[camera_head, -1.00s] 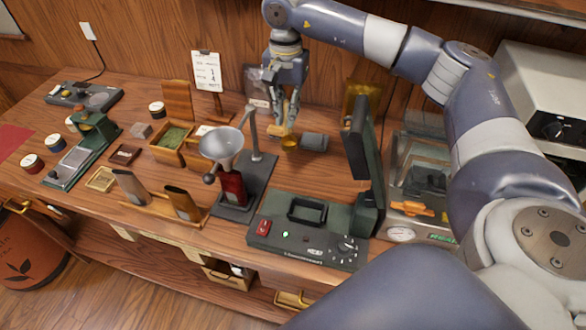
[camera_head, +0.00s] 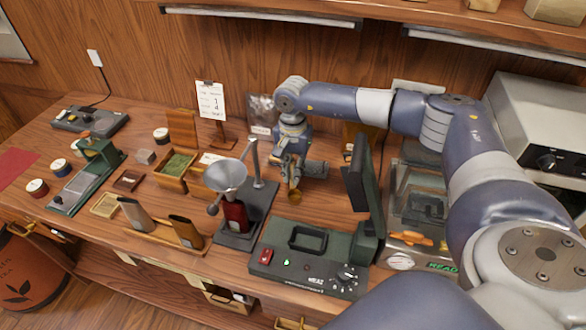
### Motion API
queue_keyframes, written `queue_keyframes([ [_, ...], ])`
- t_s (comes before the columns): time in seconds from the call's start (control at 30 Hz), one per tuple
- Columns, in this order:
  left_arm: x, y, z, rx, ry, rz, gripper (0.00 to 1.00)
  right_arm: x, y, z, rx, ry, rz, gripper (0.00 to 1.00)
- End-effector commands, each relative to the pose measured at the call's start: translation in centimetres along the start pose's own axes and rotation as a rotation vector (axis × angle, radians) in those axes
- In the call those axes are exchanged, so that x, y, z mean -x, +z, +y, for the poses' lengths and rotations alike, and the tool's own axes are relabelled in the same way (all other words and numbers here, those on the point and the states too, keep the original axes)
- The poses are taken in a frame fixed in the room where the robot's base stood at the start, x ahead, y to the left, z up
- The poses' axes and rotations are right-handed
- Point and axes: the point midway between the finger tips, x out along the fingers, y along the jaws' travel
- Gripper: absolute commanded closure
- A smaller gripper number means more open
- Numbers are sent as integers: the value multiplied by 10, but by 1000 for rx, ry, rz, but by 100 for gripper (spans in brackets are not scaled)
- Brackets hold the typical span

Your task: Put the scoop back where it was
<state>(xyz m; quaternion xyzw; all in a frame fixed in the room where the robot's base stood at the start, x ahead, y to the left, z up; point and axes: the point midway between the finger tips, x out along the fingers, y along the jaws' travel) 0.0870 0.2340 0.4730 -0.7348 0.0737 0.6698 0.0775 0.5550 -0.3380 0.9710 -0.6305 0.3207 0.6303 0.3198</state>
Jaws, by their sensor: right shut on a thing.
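The scoop (camera_head: 294,196) shows as a small brass-coloured cup just below my right gripper (camera_head: 292,180). The gripper points down over the back middle of the table and is shut on the scoop; the fingers hide its upper part. I cannot tell whether the scoop touches the table. My left gripper is not in view.
A grey cylinder (camera_head: 316,169) lies just right of the gripper. A funnel (camera_head: 226,176) on a stand is to the left. A press machine (camera_head: 312,272) with a raised dark lid (camera_head: 360,178) stands in front right. A sign (camera_head: 211,100) stands behind left.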

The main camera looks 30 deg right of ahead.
Motion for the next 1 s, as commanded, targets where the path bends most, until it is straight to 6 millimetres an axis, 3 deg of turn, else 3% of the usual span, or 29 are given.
queue_keyframes([
  [0.2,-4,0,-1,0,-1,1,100,-4,0,0,0,-1,0,100],
  [0.23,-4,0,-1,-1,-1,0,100,-4,0,0,0,-1,0,86],
  [0.3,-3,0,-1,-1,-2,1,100,-2,0,0,0,-1,0,70],
  [0.33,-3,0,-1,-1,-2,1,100,-2,0,0,0,-1,0,68],
  [0.77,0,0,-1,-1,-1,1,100,4,0,0,0,-2,1,68],
  [1.0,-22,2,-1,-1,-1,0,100,46,-1,-2,2,-7,4,68],
])
